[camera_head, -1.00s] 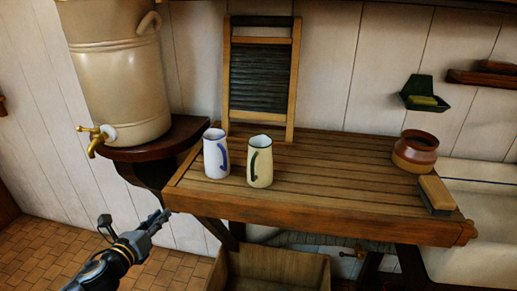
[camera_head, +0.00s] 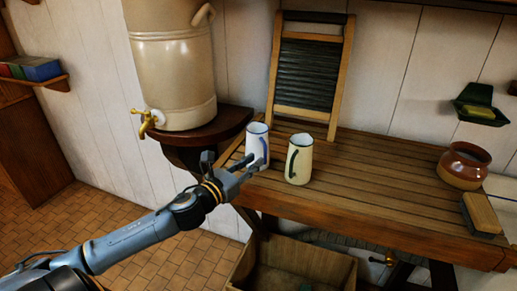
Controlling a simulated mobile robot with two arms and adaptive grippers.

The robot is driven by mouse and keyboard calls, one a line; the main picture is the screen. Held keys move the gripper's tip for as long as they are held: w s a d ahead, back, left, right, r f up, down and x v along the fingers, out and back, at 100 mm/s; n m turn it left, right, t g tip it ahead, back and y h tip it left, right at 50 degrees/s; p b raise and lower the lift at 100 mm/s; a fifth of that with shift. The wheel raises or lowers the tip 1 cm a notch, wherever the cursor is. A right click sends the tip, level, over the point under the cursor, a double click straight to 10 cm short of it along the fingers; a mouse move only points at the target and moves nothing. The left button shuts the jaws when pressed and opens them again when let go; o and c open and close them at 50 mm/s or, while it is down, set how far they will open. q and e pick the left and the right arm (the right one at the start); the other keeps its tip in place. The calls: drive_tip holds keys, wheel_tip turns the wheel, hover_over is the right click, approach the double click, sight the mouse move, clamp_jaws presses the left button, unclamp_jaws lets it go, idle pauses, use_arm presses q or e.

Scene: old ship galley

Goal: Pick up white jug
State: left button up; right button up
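The white jug (camera_head: 255,139) with a blue rim and blue handle stands upright on the slatted wooden table (camera_head: 380,185), near its left end. A cream jug (camera_head: 300,160) with a dark green rim and handle stands just right of it. My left gripper (camera_head: 252,163) is in front of the white jug, at its lower left side, and hides part of its base. Its fingertips look a little apart, with nothing between them. Whether they touch the jug I cannot tell. My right gripper is not in view.
A washboard (camera_head: 308,75) leans on the wall behind the jugs. A large urn (camera_head: 175,65) with a brass tap (camera_head: 143,122) stands on a shelf at left. A brown pot (camera_head: 463,166) and a brush (camera_head: 481,214) are at the table's right. A wooden crate (camera_head: 335,262) is below.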

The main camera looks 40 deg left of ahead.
sight(266, 151)
use_arm(q)
drive_tip(key=shift+w, duration=0.45)
drive_tip(key=w, duration=0.1)
drive_tip(key=w+p, duration=0.1)
drive_tip(key=w, duration=0.1)
drive_tip(key=w+p, duration=0.1)
drive_tip(key=shift+w+d+r, duration=0.2)
drive_tip(key=shift+d, duration=0.15)
drive_tip(key=shift+w+f, duration=0.2)
drive_tip(key=shift+w, duration=0.2)
clamp_jaws()
drive_tip(key=shift+r, duration=0.15)
